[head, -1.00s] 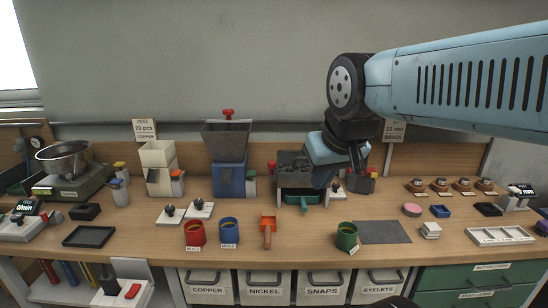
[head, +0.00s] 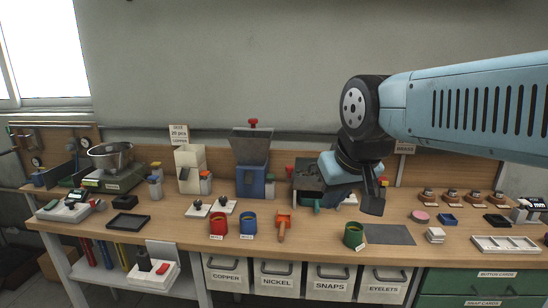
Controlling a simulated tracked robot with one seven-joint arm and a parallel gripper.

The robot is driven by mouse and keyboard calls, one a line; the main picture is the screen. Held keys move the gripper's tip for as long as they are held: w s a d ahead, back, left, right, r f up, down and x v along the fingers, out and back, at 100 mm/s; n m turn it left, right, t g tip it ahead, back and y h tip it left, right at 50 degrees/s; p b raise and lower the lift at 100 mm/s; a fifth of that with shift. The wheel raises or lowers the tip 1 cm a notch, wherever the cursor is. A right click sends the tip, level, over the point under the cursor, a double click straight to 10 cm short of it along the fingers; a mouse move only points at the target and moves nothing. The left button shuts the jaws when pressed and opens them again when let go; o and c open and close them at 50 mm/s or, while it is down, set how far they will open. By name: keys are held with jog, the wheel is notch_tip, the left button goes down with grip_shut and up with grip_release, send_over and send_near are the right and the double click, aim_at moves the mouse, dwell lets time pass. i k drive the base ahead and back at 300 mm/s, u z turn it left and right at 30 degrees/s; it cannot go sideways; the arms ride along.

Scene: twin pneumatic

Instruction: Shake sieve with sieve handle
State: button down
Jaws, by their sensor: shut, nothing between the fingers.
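The sieve (head: 307,179) is a dark grey box unit at the back middle of the bench, partly covered by my arm on its right side. A small green handle (head: 317,208) sticks out at its front, low down. My gripper (head: 372,208) is dark and shut, with nothing held. It hangs to the right of the green handle, apart from it in the picture, above the back of the grey mat. My wrist hides the bench right behind it.
A blue hopper machine (head: 251,180) stands left of the sieve. An orange scoop (head: 283,222) and red (head: 218,226), blue (head: 248,226) and green cups (head: 353,234) stand in front. The grey mat (head: 390,235) lies bare at the right.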

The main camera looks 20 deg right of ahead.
aim_at(289, 169)
jog(key=u, duration=0.15)
jog(key=i, duration=1.05)
jog(key=z, duration=0.5)
